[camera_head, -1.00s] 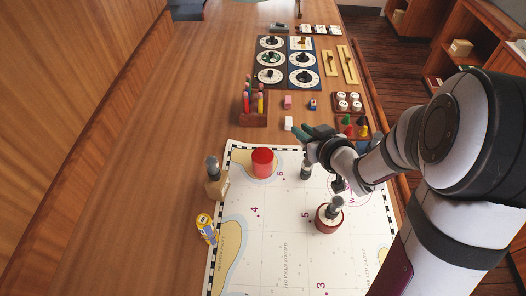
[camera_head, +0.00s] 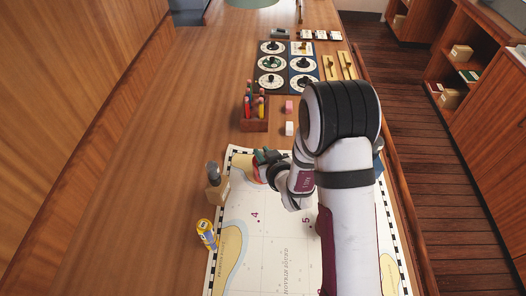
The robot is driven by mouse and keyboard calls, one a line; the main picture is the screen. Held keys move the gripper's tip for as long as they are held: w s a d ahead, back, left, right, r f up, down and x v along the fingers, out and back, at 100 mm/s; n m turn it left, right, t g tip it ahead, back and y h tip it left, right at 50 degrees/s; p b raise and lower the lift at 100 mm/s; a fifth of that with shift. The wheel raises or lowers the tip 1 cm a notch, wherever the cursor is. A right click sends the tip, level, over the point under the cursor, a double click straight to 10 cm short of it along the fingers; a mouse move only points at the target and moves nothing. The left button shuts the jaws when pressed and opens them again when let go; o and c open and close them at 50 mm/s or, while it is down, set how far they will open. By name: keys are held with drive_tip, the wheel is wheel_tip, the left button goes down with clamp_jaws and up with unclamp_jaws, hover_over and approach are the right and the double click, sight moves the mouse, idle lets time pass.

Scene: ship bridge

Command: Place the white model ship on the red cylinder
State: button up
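My gripper (camera_head: 266,157), with dark green fingers, is over the far left part of the chart, at the red cylinder (camera_head: 257,174). Only a sliver of the red cylinder shows; my gripper and arm cover the rest. Whether the gripper touches it, and whether the fingers are open or shut, cannot be told. I cannot make out a white model ship for certain. Any object between the fingers is hidden from this side.
The chart (camera_head: 262,222) lies on the wooden table. A pen holder (camera_head: 254,122), a white block (camera_head: 289,128) and a dial board (camera_head: 271,64) are beyond. The table's left side is clear.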

drive_tip(key=o, duration=0.4)
drive_tip(key=shift+o, duration=0.2)
drive_tip(key=shift+s+d+r, duration=0.1)
drive_tip(key=shift+s+r, duration=0.1)
drive_tip(key=shift+r, duration=0.15)
drive_tip(key=s+d+r+m+g+h, duration=0.35)
drive_tip(key=s+d+r, duration=0.25)
drive_tip(key=s+d, duration=0.35)
drive_tip(key=s+r+m+g, duration=0.3)
drive_tip(key=s+r+g, duration=0.1)
drive_tip(key=s, duration=0.8)
drive_tip(key=s+r+m+g, duration=0.3)
drive_tip(key=s+g, duration=0.1)
drive_tip(key=s, duration=0.8)
drive_tip(key=shift+s+a+r+m, duration=0.25)
drive_tip(key=shift+r+m, duration=0.1)
drive_tip(key=shift+y, duration=0.25)
